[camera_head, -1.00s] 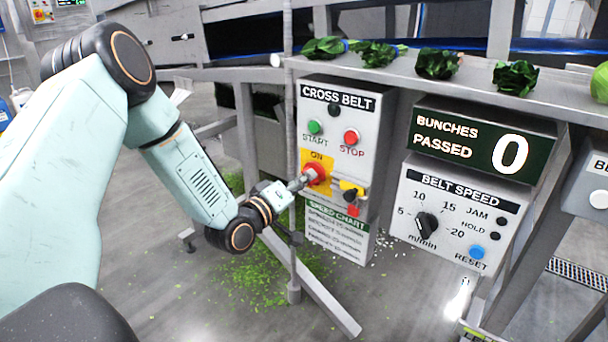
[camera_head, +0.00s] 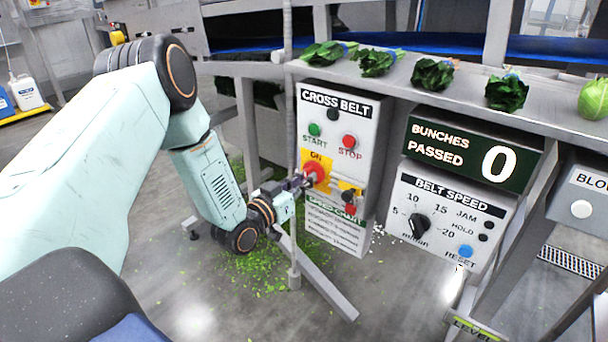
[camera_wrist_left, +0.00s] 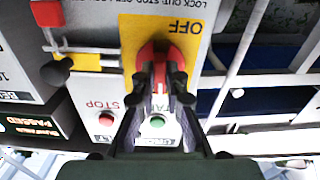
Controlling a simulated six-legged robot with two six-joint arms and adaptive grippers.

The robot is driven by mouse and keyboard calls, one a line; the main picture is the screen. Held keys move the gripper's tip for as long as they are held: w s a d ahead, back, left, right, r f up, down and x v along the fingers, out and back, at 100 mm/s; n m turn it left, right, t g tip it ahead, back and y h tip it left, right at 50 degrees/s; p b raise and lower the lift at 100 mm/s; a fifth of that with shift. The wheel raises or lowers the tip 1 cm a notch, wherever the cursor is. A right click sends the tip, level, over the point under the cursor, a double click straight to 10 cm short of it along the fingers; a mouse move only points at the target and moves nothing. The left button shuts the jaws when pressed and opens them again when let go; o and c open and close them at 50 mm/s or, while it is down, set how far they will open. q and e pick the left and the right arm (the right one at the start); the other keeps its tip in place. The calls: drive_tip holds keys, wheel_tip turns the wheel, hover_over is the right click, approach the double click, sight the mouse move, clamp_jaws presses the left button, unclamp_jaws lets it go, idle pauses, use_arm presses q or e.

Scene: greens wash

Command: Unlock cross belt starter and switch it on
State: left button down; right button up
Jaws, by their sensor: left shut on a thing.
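The grey cross belt starter box (camera_head: 366,135) has a green START button (camera_head: 314,129) and a red STOP button (camera_head: 349,141). Below them is a red rotary switch (camera_head: 318,168) on a yellow plate marked ON at its top. My left gripper (camera_head: 304,181) is at this switch; in the left wrist view its dark fingers (camera_wrist_left: 158,88) are shut on the red handle (camera_wrist_left: 158,62), with OFF on the plate beyond. A red padlock (camera_head: 349,210) hangs by a yellow holder right of the switch, also in the left wrist view (camera_wrist_left: 47,13). My right gripper is not visible.
A speed chart (camera_head: 336,227) is below the box. The belt speed panel (camera_head: 446,215) and bunches counter (camera_head: 470,148), reading 0, are to the right. Greens lie on the ledge above. A slanted frame leg (camera_head: 320,278) stands below my left gripper.

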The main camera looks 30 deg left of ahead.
use_arm(q)
drive_tip(key=shift+m, duration=0.7)
drive_tip(key=c, duration=1.4)
unclamp_jaws()
drive_tip(key=s, duration=0.8)
drive_tip(key=s+a, duration=0.1)
drive_tip(key=s, duration=0.3)
